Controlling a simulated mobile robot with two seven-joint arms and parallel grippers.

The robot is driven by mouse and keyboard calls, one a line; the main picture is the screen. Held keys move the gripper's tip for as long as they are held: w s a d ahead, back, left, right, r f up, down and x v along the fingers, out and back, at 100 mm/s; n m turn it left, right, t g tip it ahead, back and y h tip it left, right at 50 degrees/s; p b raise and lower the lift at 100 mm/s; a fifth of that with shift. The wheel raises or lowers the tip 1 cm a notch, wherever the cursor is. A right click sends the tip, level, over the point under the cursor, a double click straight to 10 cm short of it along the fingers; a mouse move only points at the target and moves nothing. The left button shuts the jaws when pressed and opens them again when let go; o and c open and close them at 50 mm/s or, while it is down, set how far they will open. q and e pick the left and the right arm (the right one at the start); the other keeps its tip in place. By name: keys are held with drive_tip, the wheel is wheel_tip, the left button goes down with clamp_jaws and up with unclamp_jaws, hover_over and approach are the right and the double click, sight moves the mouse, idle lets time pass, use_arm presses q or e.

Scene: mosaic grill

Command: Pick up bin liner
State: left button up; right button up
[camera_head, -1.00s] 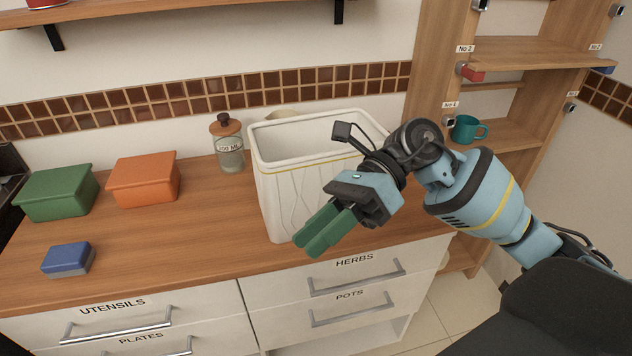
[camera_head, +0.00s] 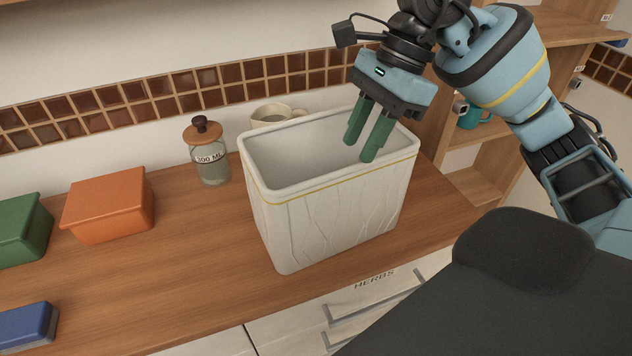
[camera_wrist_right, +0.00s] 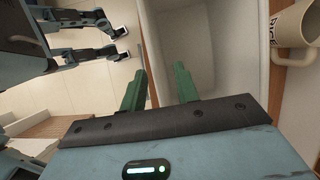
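The white bin (camera_head: 330,210) stands on the wooden counter, with a wrinkled, liner-like outside and a yellow band below its rim. I cannot tell whether the liner is a separate piece. My right gripper (camera_head: 360,150) is over the bin's near long rim, right of its middle, with green fingers pointing down and apart. In the right wrist view, the bin (camera_wrist_right: 204,45) lies beyond the gripper (camera_wrist_right: 158,72). One finger lines up outside the rim and the other over the opening. My left gripper is not seen.
A glass jar (camera_head: 211,155) and a cream mug (camera_head: 272,117) stand behind the bin. An orange box (camera_head: 108,205), a green box (camera_head: 22,228) and a blue block (camera_head: 25,328) are at left. Shelves (camera_head: 485,150) rise at right. Counter between boxes and bin is clear.

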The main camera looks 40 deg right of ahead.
sight(358, 165)
drive_tip(key=shift+s+a+f, duration=0.2)
drive_tip(key=shift+s+f, duration=0.15)
drive_tip(key=shift+f, duration=0.05)
drive_tip(key=shift+a+f, duration=0.15)
drive_tip(key=shift+f, duration=0.25)
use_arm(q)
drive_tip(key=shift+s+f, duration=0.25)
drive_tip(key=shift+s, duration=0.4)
use_arm(e)
drive_tip(key=shift+w+a+f, duration=0.15)
drive_tip(key=shift+f, duration=0.3)
drive_tip(key=x, duration=0.4)
drive_tip(key=shift+s+f, duration=0.1)
drive_tip(key=shift+s, duration=0.2)
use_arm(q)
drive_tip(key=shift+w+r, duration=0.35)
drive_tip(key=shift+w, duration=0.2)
use_arm(e)
drive_tip(key=shift+a+f, duration=0.15)
drive_tip(key=shift+f, duration=0.25)
